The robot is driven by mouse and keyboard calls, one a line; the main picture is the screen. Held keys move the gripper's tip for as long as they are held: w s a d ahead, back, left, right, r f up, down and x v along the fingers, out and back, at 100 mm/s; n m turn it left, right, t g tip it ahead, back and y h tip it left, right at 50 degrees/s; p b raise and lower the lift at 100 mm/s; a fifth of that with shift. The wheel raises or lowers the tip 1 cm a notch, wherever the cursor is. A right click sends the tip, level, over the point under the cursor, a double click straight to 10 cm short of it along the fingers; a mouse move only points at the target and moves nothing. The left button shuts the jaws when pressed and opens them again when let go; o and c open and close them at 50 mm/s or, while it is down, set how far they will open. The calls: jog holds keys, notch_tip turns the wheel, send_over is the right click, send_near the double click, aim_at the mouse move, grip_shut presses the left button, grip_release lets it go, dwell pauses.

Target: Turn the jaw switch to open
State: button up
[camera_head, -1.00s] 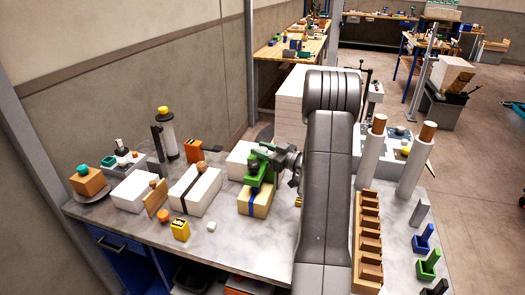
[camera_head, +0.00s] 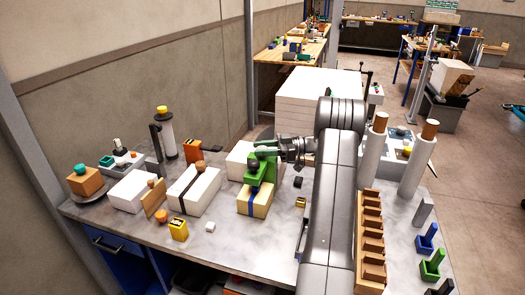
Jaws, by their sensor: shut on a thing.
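My gripper (camera_head: 263,147) reaches in from the right above the table. It is shut at the top of a green fixture (camera_head: 263,171) with a dark round knob (camera_head: 253,165) on its front. The part between the fingers is small and mostly hidden. The green fixture stands by a cream block with a blue band (camera_head: 246,205). I cannot pick out any switch marking or its setting for sure. A grey panel with knobs (camera_head: 399,133) stands at the back right, partly hidden by a white roll.
White reams (camera_head: 195,189) lie left of the green fixture. A tall white stack (camera_head: 310,97) stands behind. Two upright rolls (camera_head: 372,152) and a wooden compartment rack (camera_head: 369,232) are right of my arm. The front middle of the grey table (camera_head: 235,250) is clear.

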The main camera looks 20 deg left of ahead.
jog(key=shift+n+g+h, duration=0.4)
jog(key=shift+n+g, duration=0.1)
jog(key=shift+g, duration=0.2)
jog(key=o, duration=1)
jog(key=b+v, duration=0.2)
jog(key=v, duration=0.5)
jog(key=shift+w+d, duration=0.2)
jog(key=shift+a, duration=0.1)
jog(key=p+x, duration=0.2)
jog(key=x, duration=0.6)
jog(key=shift+s+r, duration=0.1)
jog(key=shift+r, duration=0.05)
jog(key=shift+d+m+t+y, duration=0.35)
jog(key=shift+m+t+y, duration=0.15)
jog(key=shift+m+t, duration=0.3)
jog(key=shift+t, duration=0.3)
